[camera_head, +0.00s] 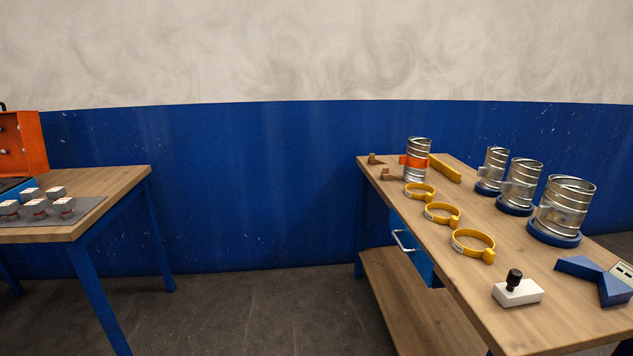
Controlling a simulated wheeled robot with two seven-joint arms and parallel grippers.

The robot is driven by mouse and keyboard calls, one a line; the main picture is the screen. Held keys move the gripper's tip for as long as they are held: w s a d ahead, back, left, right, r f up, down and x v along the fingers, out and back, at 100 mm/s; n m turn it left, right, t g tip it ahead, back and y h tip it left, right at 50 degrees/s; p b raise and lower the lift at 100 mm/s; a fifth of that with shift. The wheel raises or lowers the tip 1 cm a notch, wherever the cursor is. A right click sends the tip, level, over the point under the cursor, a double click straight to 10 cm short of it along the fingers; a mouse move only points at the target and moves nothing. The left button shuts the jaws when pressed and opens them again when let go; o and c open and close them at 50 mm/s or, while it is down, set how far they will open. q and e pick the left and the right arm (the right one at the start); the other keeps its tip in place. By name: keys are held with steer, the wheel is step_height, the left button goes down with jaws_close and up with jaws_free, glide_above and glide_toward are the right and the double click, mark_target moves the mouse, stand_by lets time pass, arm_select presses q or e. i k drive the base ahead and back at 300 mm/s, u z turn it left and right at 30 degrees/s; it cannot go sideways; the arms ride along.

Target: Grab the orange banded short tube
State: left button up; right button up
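The orange banded short tube (418,152) stands upright at the far left part of the right workbench (520,250). It is a silver spiral metal tube with an orange band around its middle. A small brown bracket (390,175) is close beside it on the left, and a yellow bar (445,168) lies to its right. Neither of my grippers shows in the head view.
Three silver tubes on blue bases, one here (564,207), stand along the bench's right side. Three yellow ring clamps, one here (473,244), lie along its left side. A white block with a black knob (517,290) is nearer. Open floor (255,310) separates the left table (110,182).

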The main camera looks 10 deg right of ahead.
mark_target(415, 161)
steer(key=i, duration=3.45)
steer(key=z, duration=1.55)
